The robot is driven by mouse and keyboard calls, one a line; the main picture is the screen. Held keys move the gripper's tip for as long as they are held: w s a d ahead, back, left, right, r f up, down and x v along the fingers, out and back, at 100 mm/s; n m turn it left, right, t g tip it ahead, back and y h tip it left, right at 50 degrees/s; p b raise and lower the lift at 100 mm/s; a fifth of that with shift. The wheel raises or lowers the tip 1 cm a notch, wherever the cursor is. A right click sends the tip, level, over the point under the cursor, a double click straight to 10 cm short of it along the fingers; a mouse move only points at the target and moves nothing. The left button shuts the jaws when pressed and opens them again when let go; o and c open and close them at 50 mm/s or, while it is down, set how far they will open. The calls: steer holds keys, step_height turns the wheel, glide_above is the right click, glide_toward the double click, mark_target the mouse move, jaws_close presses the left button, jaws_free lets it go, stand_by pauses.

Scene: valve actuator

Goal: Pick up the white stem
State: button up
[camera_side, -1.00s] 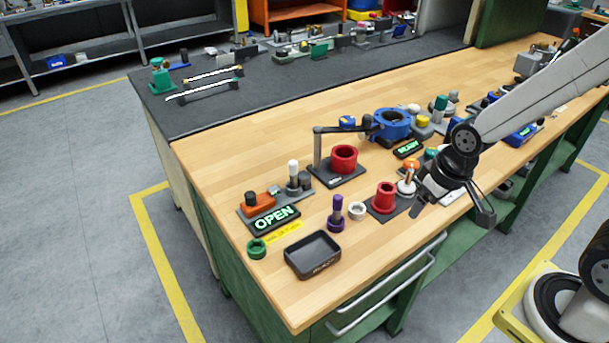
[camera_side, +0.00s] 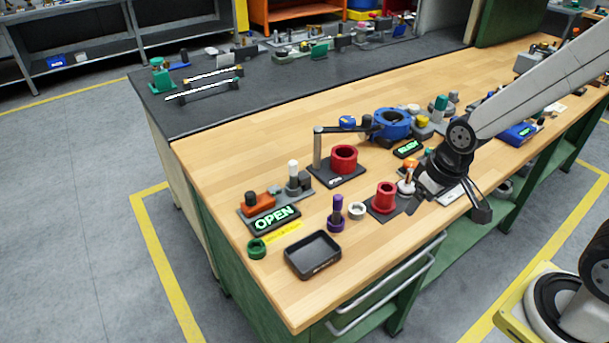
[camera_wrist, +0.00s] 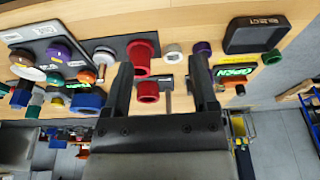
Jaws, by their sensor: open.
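The white stem (camera_side: 406,186), with a small orange-brown tip, stands upright on a dark plate (camera_side: 384,213) beside a red flanged cylinder (camera_side: 385,197). My gripper (camera_side: 450,200) is just right of it in the side view, jaws apart and empty. In the wrist view the white stem (camera_wrist: 103,56) lies left of the left finger, outside the gap of my open gripper (camera_wrist: 161,66). The red cylinder (camera_wrist: 142,56) shows just beside that finger's tip. No contact with the stem is visible.
A second white-topped post (camera_side: 293,174) stands by the OPEN sign (camera_side: 275,218). A purple part (camera_side: 336,213), a pale ring (camera_side: 356,210) and a black tray (camera_side: 313,255) are left. A red ring (camera_side: 344,158) on a stand is behind. Bare wood lies by the front edge.

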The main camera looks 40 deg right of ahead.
steer(key=w+a+n+y, duration=0.1)
steer(key=w+a+n, duration=0.15)
steer(key=w, duration=0.55)
steer(key=w+a+n+y, duration=0.1)
steer(key=w+n, duration=0.2)
steer(key=w, duration=0.5)
steer(key=n+y, duration=0.2)
steer(key=n, duration=0.3)
glide_toward(290, 173)
steer(key=x, duration=0.2)
steer(key=shift+w+d+f+m, duration=0.1)
steer(key=shift+w+f+m, duration=0.15)
steer(key=shift+w+f, duration=0.05)
steer(key=shift+x, duration=1.3)
steer(key=shift+f+h, duration=0.1)
steer(key=shift+h, duration=0.2)
steer(key=shift+x, duration=2.5)
steer(key=shift+w, duration=0.1)
jaws_close()
